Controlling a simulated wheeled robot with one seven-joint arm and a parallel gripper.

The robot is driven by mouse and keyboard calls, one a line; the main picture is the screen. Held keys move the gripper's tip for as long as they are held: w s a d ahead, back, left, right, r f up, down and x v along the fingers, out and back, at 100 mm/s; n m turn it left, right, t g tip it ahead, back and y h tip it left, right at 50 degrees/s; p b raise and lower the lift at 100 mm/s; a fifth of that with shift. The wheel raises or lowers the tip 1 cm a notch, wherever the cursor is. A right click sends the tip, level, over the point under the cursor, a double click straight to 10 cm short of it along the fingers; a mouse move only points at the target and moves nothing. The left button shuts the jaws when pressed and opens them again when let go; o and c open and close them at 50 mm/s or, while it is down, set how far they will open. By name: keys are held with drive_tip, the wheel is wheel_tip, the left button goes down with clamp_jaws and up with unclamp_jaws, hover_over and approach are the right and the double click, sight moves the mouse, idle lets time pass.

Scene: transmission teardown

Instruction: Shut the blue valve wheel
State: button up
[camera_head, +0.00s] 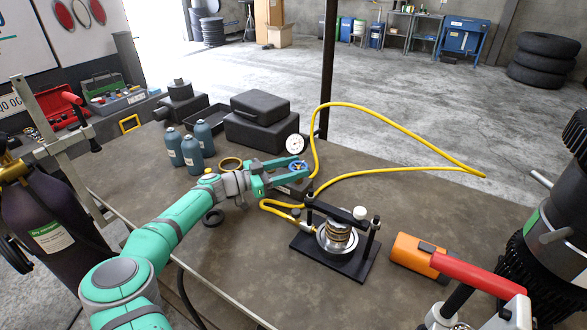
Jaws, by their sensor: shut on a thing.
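The blue valve wheel (298,166) is small and sits beside a round white gauge (294,144) on a dark block (292,187) on the table. My gripper (300,170) reaches in from the left with its two teal fingers on either side of the wheel, shut on it. The fingers hide part of the wheel and of the block. How far the wheel is turned cannot be told.
A black press (336,238) holding a metal part stands in front. Blue-grey bottles (192,154) and black cases (256,130) stand behind left. An orange tool (417,255) lies at right.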

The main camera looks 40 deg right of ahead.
sight(294, 167)
drive_tip(key=o, duration=1.1)
drive_tip(key=shift+f, duration=0.1)
drive_tip(key=shift+c, duration=0.2)
drive_tip(key=shift+r, duration=0.4)
wheel_tip(294, 167, up, 2)
drive_tip(key=shift+r, duration=0.25)
drive_tip(key=s+a+r, duration=0.7)
drive_tip(key=s+r, duration=0.2)
drive_tip(key=s, duration=0.3)
drive_tip(key=shift+a+r, duration=0.15)
drive_tip(key=shift+r, duration=0.25)
